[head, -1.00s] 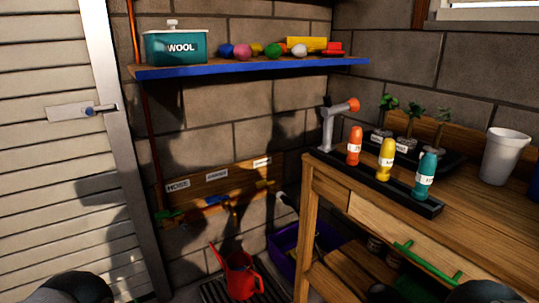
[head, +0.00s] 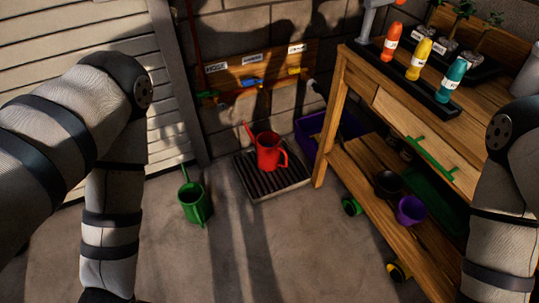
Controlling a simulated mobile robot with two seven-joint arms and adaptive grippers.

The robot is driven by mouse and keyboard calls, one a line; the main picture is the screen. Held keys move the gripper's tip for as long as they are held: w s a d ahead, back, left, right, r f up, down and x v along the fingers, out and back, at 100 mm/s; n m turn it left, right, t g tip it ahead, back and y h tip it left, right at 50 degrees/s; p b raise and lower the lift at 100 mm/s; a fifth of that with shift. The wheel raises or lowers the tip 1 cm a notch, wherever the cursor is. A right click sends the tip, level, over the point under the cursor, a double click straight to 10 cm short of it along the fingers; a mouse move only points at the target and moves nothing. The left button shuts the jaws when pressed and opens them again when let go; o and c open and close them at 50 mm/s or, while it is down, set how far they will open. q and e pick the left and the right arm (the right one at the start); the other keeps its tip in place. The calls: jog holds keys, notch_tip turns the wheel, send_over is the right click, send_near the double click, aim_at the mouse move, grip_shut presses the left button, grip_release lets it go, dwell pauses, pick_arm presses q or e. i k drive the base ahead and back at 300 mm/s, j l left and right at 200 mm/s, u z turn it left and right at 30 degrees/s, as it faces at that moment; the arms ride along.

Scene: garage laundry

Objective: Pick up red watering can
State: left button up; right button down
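The red watering can (head: 268,154) stands upright on a dark ribbed tray (head: 285,184) on the floor by the back wall. Its thin spout points up to the left and its handle is on the right. My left arm comes in from the left and reaches down to the bottom edge, left of the can and well apart from it. My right arm shows at the right edge in front of the workbench. Both grippers are outside the picture.
A green watering can (head: 195,203) stands on the floor left of the tray. A wooden workbench (head: 365,170) with bottles on top and pots on its lower shelf stands at the right. A purple crate (head: 311,130) sits behind its leg. Floor (head: 270,245) in front of the tray is clear.

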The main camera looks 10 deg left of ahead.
aim_at(267, 144)
jog(key=i+j+z, duration=0.25)
jog(key=z, duration=0.15)
jog(key=i+j+z, duration=0.95)
jog(key=j, duration=0.3)
jog(key=i, duration=0.1)
